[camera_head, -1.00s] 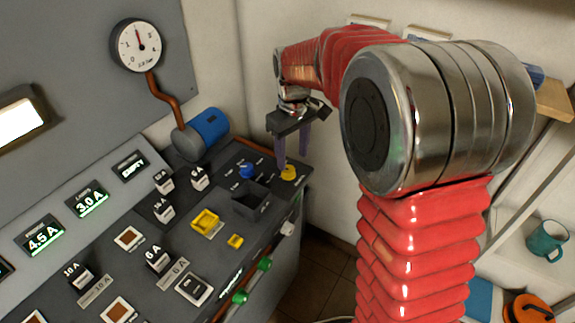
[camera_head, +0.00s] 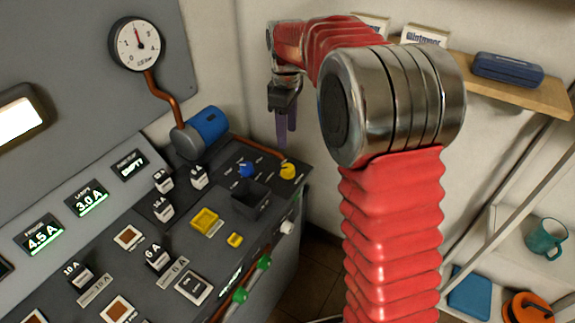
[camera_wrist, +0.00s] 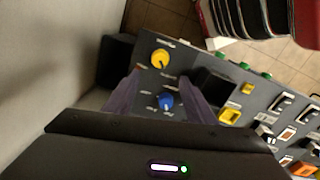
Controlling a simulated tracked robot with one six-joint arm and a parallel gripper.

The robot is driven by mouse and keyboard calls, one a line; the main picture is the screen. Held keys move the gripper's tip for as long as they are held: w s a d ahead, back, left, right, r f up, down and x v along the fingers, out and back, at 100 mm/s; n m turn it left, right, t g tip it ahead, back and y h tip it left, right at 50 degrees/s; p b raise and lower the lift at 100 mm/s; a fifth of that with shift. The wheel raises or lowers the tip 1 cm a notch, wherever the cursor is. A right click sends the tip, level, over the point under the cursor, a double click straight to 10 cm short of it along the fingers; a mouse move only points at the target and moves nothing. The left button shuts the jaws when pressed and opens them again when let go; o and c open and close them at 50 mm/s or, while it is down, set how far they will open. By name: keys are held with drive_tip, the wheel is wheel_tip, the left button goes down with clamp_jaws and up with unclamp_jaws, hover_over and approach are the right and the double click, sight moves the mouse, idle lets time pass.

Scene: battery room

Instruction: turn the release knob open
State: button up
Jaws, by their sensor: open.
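Two round knobs sit at the far right end of the dark console: a yellow one (camera_head: 288,171) near the corner and a blue one (camera_head: 246,170) to its left. I cannot read their labels, so which is the release knob is unclear. My gripper (camera_head: 284,138) hangs above that end, fingers pointing down, open and empty, apart from both knobs. In the wrist view, the blue knob (camera_wrist: 166,101) shows between the two purple fingers, and the yellow knob (camera_wrist: 160,59) lies beyond their tips.
A dark open box (camera_head: 251,199) stands beside the knobs. A blue cylinder (camera_head: 208,125) with a copper pipe and a pressure gauge (camera_head: 137,44) are behind. Fuses and yellow sockets (camera_head: 205,220) cover the console leftward. A wall shelf (camera_head: 520,92) is at right.

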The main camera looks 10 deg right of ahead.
sight(288, 167)
drive_tip(key=shift+f, duration=0.15)
wheel_tip(288, 167, down, 14)
drive_tip(key=shift+w+d+r, duration=0.1)
drive_tip(key=shift+w+r, duration=0.05)
drive_tip(key=shift+r, duration=0.1)
idle(0.4)
drive_tip(key=shift+c, duration=0.4)
drive_tip(key=c, duration=1)
drive_tip(key=shift+o, duration=0.2)
